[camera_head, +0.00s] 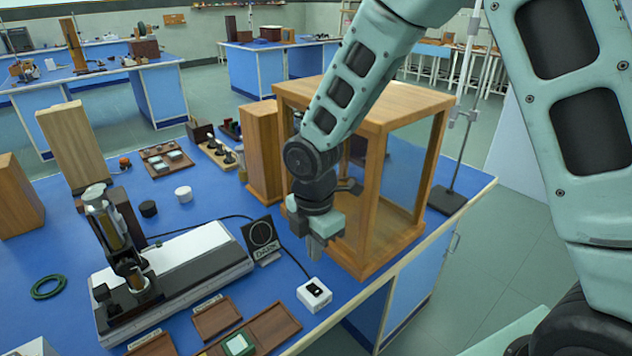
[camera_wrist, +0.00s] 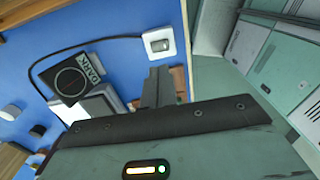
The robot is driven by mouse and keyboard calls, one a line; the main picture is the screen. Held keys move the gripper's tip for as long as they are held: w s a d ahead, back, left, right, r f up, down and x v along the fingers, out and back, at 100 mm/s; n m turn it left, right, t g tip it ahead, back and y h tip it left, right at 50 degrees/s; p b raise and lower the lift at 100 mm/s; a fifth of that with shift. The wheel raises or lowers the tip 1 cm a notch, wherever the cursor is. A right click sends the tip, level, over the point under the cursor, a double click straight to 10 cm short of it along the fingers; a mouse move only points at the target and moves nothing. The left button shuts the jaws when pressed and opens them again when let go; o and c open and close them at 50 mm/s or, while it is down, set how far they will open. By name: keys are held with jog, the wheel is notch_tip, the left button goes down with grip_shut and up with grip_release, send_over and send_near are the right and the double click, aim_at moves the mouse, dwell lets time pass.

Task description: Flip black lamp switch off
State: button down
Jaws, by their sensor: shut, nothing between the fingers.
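The lamp switch is a small white box with a dark rocker (camera_head: 314,294) on the blue bench near its front edge. It also shows in the wrist view (camera_wrist: 159,43), with a black cable running into it. I cannot tell which way the rocker is tipped. My gripper (camera_head: 316,256) points down, shut and empty, above the bench and apart from the switch. In the wrist view its fingers (camera_wrist: 160,74) are together, just below the switch in the picture.
A black DARK plate (camera_head: 262,240) stands left of the switch, beside the instrument with a white base (camera_head: 200,263). A wood-framed case (camera_head: 374,262) stands close to my gripper on the right. Wooden trays (camera_head: 274,329) lie at the front. Blue bench shows bare around the switch.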

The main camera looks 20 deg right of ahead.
notch_tip(320, 180, up, 14)
jog(key=shift+r, duration=0.15)
jog(key=shift+w, duration=0.1)
dwell(0.4)
jog(key=s+a+f+m, duration=0.1)
jog(key=s+a+m, duration=0.1)
jog(key=s+m, duration=0.5)
jog(key=s+a+f+m, duration=0.2)
jog(key=s+m, duration=0.4)
jog(key=s, duration=0.7)
jog(key=shift+s+m+y, duration=0.3)
jog(key=shift+s+m, duration=0.1)
jog(key=shift+f, duration=0.1)
